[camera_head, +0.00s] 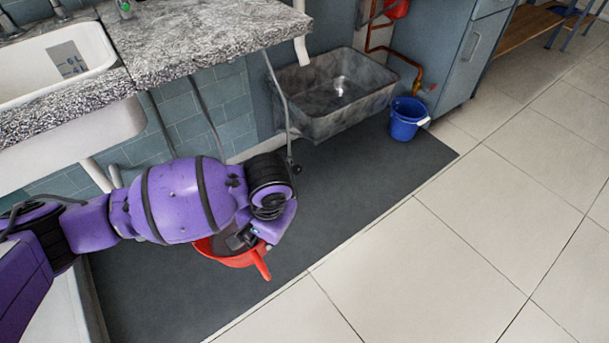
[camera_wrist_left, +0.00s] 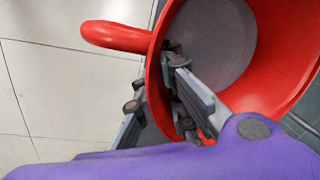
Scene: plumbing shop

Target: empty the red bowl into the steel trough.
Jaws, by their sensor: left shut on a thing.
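The red bowl (camera_head: 236,261) is in the lower middle of the head view, over the dark mat and partly hidden by my left arm. Its handle points down and right. My left gripper (camera_head: 243,238) is shut on the bowl's wall. In the left wrist view the gripper (camera_wrist_left: 178,95) has its fingers on either side of the wall of the bowl (camera_wrist_left: 269,98), and a grey surface shows inside. I cannot tell whether that is contents or the bowl's bottom. The steel trough (camera_head: 335,122) stands farther back, apart from the bowl. My right gripper is out of view.
A blue bucket (camera_head: 405,127) stands right of the trough. A granite counter (camera_head: 205,42) with a white sink (camera_head: 82,52) is at the upper left, with thin pipes below it. The dark mat (camera_head: 355,170) is clear between bowl and trough. Tiled floor (camera_head: 470,230) is open at right.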

